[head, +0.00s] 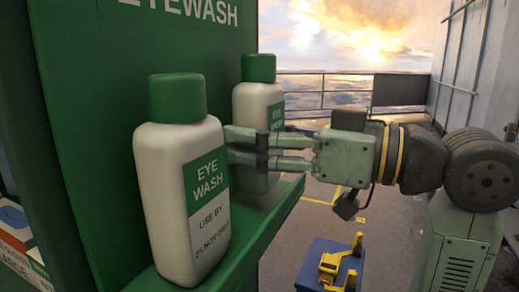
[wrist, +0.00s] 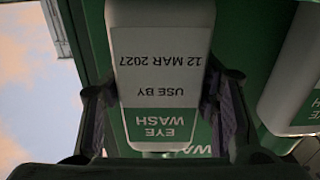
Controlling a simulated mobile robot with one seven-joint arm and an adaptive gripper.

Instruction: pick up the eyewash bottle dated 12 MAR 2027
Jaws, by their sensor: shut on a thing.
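The far eyewash bottle (head: 256,100), white with a green cap, is upright at the green shelf. In the wrist view, its label (wrist: 160,62) appears upside down and reads USE BY 12 MAR 2027. My gripper (head: 252,147) is shut on this bottle, with one finger on each side of it. The fingers hide part of its label in the head view. I cannot tell whether its base touches the shelf. A nearer eyewash bottle (head: 160,190) stands on the shelf to the left, with a label reading USE BY 25 NOV, its year hard to read.
The green shelf (head: 268,232) has a green back panel (head: 75,110) marked EYEWASH. The near bottle is close beside the held one. A blue box (head: 318,285) with a yellow item (head: 338,262) is below at right. Open floor and a railing lie beyond.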

